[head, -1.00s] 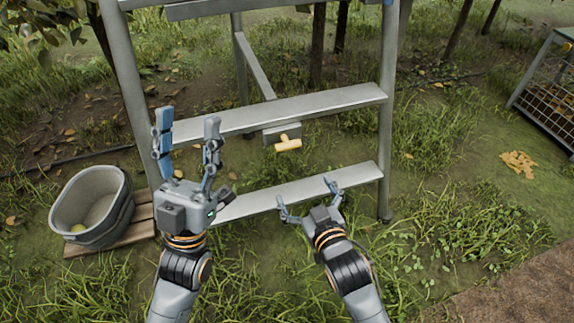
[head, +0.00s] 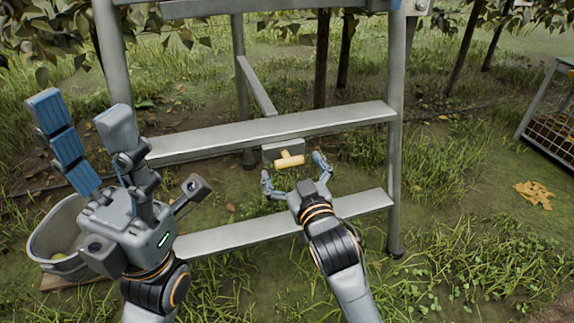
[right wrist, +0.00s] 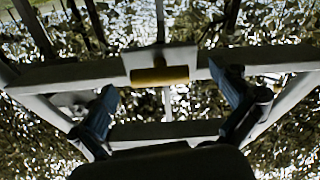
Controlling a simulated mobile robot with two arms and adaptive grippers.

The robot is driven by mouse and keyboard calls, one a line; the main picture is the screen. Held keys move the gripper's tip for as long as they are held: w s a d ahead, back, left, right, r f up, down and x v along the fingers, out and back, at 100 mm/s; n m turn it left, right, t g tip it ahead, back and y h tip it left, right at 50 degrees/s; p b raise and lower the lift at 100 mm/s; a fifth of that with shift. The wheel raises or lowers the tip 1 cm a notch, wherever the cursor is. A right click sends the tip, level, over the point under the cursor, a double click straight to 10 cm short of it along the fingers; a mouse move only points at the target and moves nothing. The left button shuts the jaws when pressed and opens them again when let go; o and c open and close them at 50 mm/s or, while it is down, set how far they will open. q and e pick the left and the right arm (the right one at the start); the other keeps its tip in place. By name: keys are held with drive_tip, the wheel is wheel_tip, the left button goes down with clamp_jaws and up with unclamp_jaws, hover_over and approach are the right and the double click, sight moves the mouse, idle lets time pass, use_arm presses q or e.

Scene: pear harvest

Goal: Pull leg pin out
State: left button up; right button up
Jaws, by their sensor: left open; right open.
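The leg pin has a yellow T-shaped handle (head: 289,160) at a grey block (head: 270,150) under the ladder's upper visible step. My right gripper (head: 292,172) is open just in front of the handle, its fingers apart to either side and nothing between them that I can see gripped. In the right wrist view the yellow handle (right wrist: 160,75) lies across the block, ahead of and between the open fingertips (right wrist: 168,85). My left gripper (head: 80,125) is open and empty, raised at the left, in front of the ladder's left leg.
The metal ladder's steps (head: 270,131) and right leg (head: 395,140) frame the block. A grey bucket (head: 60,222) with a yellowish-green fruit stands at the left, partly hidden by my left gripper. A crate (head: 552,115) stands at the far right.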

sight(284, 153)
drive_tip(key=shift+b+x, duration=0.45)
drive_tip(key=shift+x, duration=1.2)
drive_tip(key=shift+s+r, duration=0.1)
drive_tip(key=shift+r, duration=0.05)
drive_tip(key=c, duration=1.7)
drive_tip(key=shift+c, duration=0.2)
